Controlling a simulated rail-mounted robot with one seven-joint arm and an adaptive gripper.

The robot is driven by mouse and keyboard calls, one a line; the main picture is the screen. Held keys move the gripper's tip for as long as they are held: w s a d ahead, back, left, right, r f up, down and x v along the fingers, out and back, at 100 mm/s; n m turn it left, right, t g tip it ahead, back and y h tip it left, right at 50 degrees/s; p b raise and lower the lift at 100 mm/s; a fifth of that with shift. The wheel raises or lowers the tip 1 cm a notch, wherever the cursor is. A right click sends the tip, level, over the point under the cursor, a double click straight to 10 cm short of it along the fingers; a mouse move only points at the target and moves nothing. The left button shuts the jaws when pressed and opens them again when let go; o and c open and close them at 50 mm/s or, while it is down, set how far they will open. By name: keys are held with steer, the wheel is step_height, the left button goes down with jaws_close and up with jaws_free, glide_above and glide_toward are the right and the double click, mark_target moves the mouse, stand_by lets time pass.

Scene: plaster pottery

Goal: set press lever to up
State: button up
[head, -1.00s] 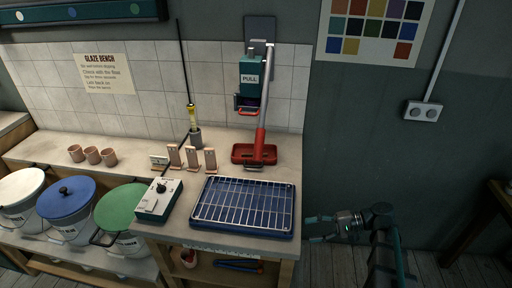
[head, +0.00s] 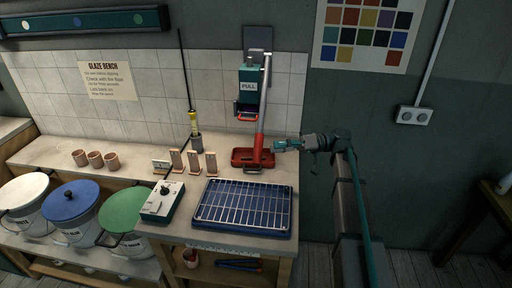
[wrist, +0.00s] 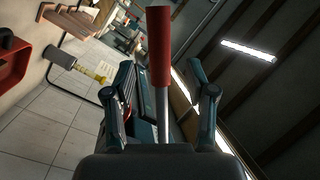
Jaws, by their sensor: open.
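The press (head: 249,85), a teal unit marked PULL, hangs on the wall at the back of the bench. Its lever is a grey rod (head: 264,98) with a red grip (head: 259,146). The lever hangs down, its grip low near the red tray (head: 240,157). My gripper (head: 278,145) is close to the right of the grip at about its height. In the wrist view, the red grip (wrist: 159,45) and rod show between the two open fingers of my gripper (wrist: 166,80), with no finger clearly touching them.
A wire rack on a blue tray (head: 291,228) lies at the bench front. A control box (head: 162,201), upright tiles (head: 194,163), a pot with a yellow-handled rod (head: 196,143) and cups (head: 95,159) stand left. Open floor lies right of the bench.

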mark_target(258, 149)
steer(key=p+x, duration=0.1)
steer(key=x, duration=0.6)
steer(key=shift+p, duration=0.4)
steer(key=shift+c, duration=0.2)
jaws_close()
